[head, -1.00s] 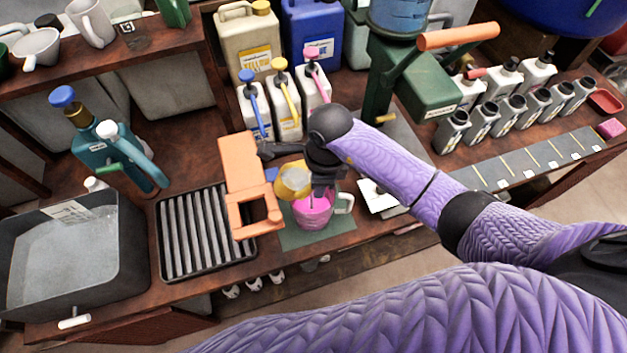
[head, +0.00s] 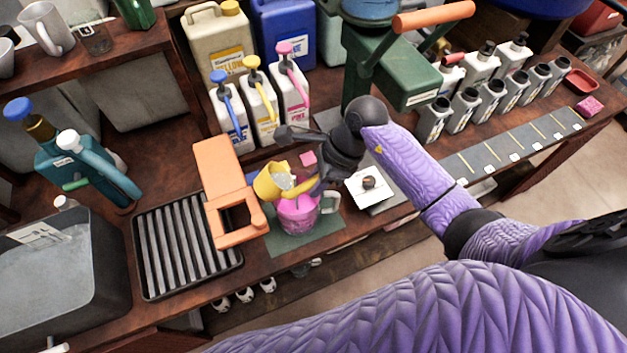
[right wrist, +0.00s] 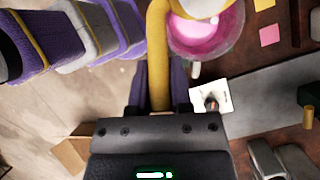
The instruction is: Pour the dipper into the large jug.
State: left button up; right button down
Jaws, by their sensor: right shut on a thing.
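The yellow dipper (head: 268,185) is tilted above the left part of the large jug, its mouth turned right and showing something pale inside. It also shows in the right wrist view, where its yellow handle (right wrist: 158,45) runs between my fingers. My right gripper (head: 322,183) is shut on the dipper's handle, above and right of the jug. My left gripper is out of view.
An orange frame (head: 222,165) stands close left of the dipper, beside a slatted rack (head: 185,245). Pump bottles (head: 262,108) stand behind. A white card (head: 385,190) lies right of the jug. A green machine (head: 395,75) stands at the back right.

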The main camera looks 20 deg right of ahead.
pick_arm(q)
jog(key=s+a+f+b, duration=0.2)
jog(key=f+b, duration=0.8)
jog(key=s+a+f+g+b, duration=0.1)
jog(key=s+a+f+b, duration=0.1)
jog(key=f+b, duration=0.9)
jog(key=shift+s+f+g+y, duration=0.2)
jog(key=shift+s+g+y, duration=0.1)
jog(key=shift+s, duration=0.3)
pick_arm(e)
jog(key=d+f+t+y, duration=0.1)
jog(key=d+f+y, duration=0.3)
jog(key=y, duration=0.8)
notch_tip(320, 180, down, 2)
jog(key=shift+s+d+f+y, duration=0.1)
jog(key=shift+s+d+y, duration=0.05)
jog(key=shift+d+y, duration=0.2)
dwell(1.4)
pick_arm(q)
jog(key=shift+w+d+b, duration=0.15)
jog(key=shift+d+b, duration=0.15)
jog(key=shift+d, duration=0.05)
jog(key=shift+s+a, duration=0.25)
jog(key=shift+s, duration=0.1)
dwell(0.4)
